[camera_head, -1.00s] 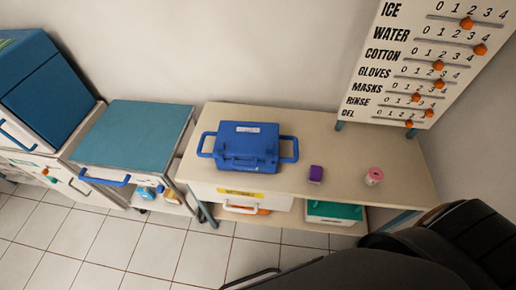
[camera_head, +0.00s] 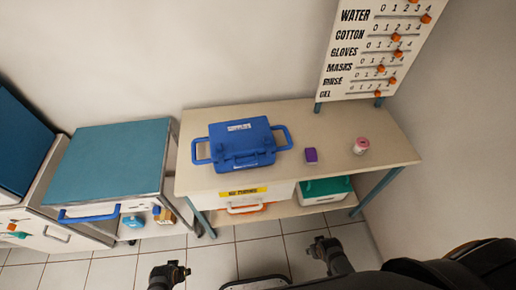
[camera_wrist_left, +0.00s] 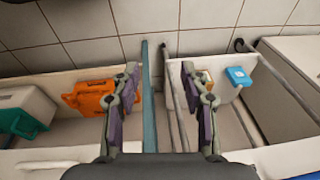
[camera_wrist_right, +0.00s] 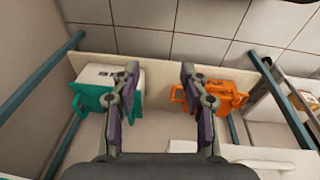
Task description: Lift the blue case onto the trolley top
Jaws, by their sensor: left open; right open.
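The blue case (camera_head: 241,145), with a handle on each side and a white label, lies on the beige table (camera_head: 338,178). The trolley (camera_head: 107,162) with the teal top stands left of the table, a blue handle along its front edge; its top is bare. My left gripper (camera_head: 170,274) is open and empty, low in front of the table and trolley. My right gripper (camera_head: 323,246) is open and empty, low in front of the table's right part. Both are apart from the case. The case is not in either wrist view.
A purple box (camera_head: 311,155) and a pink-lidded jar (camera_head: 361,146) stand right of the case. The lower shelf holds a teal box (camera_head: 325,188) and an orange box (camera_wrist_left: 92,98). A blue item (camera_wrist_left: 240,76) sits on the trolley's lower shelf. A slider board (camera_head: 372,50) stands behind.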

